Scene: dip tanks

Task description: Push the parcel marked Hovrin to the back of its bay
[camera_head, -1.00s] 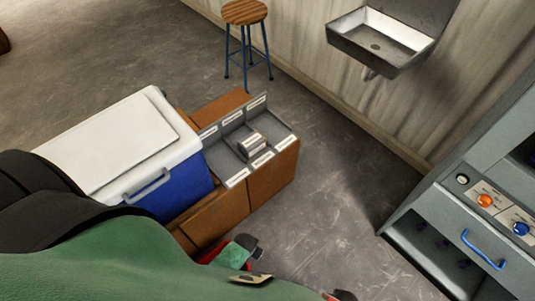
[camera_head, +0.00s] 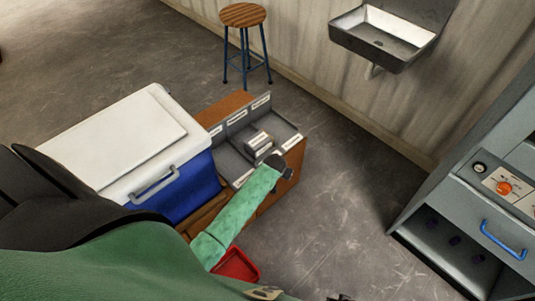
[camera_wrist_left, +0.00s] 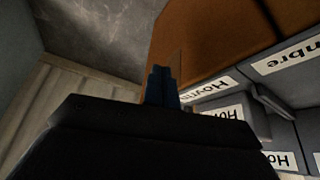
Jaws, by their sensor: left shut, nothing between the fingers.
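The parcel (camera_head: 257,141), a small grey box with a white label, sits in the middle bay of a grey three-bay tray (camera_head: 234,165) on a brown cabinet. Its label is too small to read in the head view. In the left wrist view, the parcel's label (camera_wrist_left: 226,113) is partly hidden and begins "Ho"; a "Hovrin" label (camera_wrist_left: 203,89) is on the bay's front edge. My left gripper (camera_head: 277,161) is shut and empty, at the front edge of the tray, just short of the parcel. Its fingers (camera_wrist_left: 162,86) show in the wrist view. My right gripper cannot be made out clearly.
A blue cooler with a white lid (camera_head: 125,137) stands left of the tray. A red container (camera_head: 236,265) is below my left arm. A stool (camera_head: 243,15) and a sink (camera_head: 385,35) are behind. A grey control cabinet (camera_head: 480,215) stands right, with open floor between.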

